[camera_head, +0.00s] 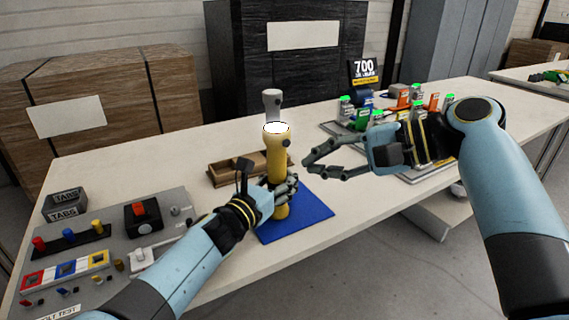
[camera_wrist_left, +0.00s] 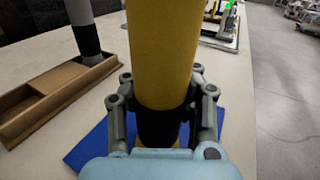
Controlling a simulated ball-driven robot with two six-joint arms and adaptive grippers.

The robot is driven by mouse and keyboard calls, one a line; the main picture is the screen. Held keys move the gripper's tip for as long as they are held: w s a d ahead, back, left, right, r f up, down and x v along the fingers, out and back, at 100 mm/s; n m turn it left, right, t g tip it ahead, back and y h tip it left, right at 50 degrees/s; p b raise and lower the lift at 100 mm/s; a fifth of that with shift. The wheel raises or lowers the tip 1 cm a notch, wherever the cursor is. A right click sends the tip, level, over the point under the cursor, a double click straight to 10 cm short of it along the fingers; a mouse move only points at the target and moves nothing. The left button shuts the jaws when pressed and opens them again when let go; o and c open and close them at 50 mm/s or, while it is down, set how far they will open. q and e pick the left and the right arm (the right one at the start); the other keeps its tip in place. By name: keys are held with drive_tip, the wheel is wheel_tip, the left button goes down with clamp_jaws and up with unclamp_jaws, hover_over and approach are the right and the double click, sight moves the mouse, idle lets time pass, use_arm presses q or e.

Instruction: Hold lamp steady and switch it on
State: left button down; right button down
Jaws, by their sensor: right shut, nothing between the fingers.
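The yellow lamp (camera_head: 276,165) stands upright over a blue mat (camera_head: 310,218), with a bright white round face at its top and a small dark button on the right side of its head. My left gripper (camera_head: 284,190) is shut around the lamp's lower body. In the left wrist view the yellow lamp body (camera_wrist_left: 163,50) rises between my fingers, which close on a dark band. My right gripper (camera_head: 306,168) is shut and empty, to the right of the lamp and apart from it.
A grey lamp (camera_head: 271,103) stands behind in a wooden tray (camera_head: 225,174). A grey board (camera_head: 110,250) with switches and coloured parts lies at left. Several small green-topped items (camera_head: 345,103) stand at right. The table front between mat and right edge is clear.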

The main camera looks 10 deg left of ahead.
use_arm(q)
drive_tip(key=c, duration=1)
unclamp_jaws()
drive_tip(key=v, duration=1.9)
drive_tip(key=shift+f, duration=0.15)
drive_tip(key=shift+b+v, duration=0.65)
drive_tip(key=shift+v, duration=1.7)
drive_tip(key=shift+b+v, duration=0.8)
drive_tip(key=shift+v, duration=1.05)
drive_tip(key=shift+s, duration=0.35)
